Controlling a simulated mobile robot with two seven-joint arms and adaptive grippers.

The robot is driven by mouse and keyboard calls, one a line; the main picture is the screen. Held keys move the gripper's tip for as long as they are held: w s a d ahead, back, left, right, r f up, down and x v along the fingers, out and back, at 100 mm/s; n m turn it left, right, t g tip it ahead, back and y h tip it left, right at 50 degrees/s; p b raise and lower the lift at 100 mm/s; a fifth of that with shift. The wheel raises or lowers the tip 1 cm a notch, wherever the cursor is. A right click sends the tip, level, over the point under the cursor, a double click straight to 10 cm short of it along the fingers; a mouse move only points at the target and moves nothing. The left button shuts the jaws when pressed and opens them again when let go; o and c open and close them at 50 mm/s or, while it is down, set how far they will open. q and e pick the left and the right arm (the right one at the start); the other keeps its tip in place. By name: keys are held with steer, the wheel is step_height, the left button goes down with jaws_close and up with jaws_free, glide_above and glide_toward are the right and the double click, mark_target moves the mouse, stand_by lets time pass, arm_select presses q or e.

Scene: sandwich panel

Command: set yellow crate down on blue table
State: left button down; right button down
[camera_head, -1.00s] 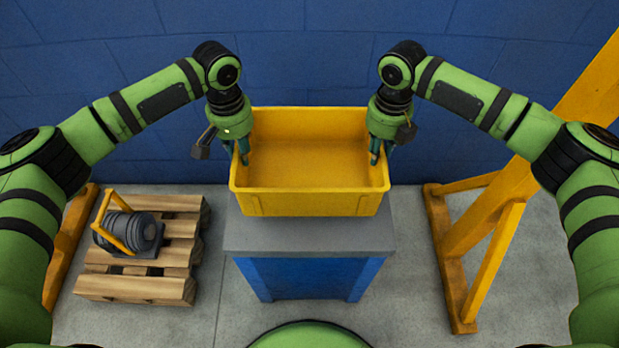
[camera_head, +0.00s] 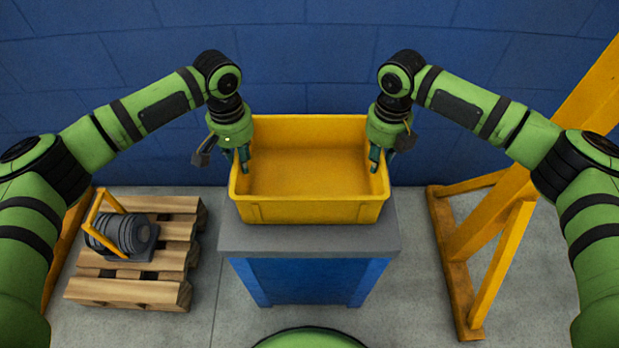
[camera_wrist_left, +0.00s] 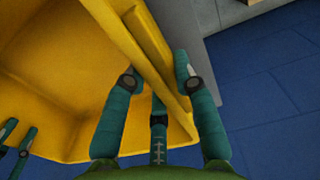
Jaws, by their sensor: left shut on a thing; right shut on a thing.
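The yellow crate (camera_head: 309,211) is upright and looks empty in the head view, over the grey top of the blue table (camera_head: 308,243). Its underside is hidden, so I cannot tell whether it touches the top. My left gripper (camera_head: 243,162) is shut on the crate's left wall, and my right gripper (camera_head: 376,160) is shut on its right wall. In the left wrist view the fingers of my left gripper (camera_wrist_left: 158,88) straddle the crate's rim (camera_wrist_left: 150,50). The tips of my right gripper (camera_wrist_left: 14,140) show at the left edge there.
A wooden pallet (camera_head: 128,291) with a dark motor-like part (camera_head: 130,234) and a yellow handle stands on the floor at left. A yellow-orange frame (camera_head: 490,215) stands at right. A blue wall (camera_head: 310,60) is behind. Grey tabletop shows bare in front of the crate.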

arm_select(q)
steer(key=c, duration=1)
jaws_free()
steer(key=shift+a, duration=0.25)
arm_select(e)
steer(key=c, duration=1)
jaws_free()
steer(key=shift+d, duration=0.25)
arm_select(q)
steer(key=shift+d, duration=0.1)
arm_select(e)
steer(key=shift+a, duration=0.1)
steer(key=shift+a+r, duration=0.15)
steer(key=shift+r, duration=0.05)
arm_select(q)
step_height(320, 180, up, 12)
arm_select(e)
step_height(320, 180, up, 12)
steer(key=shift+f, duration=0.15)
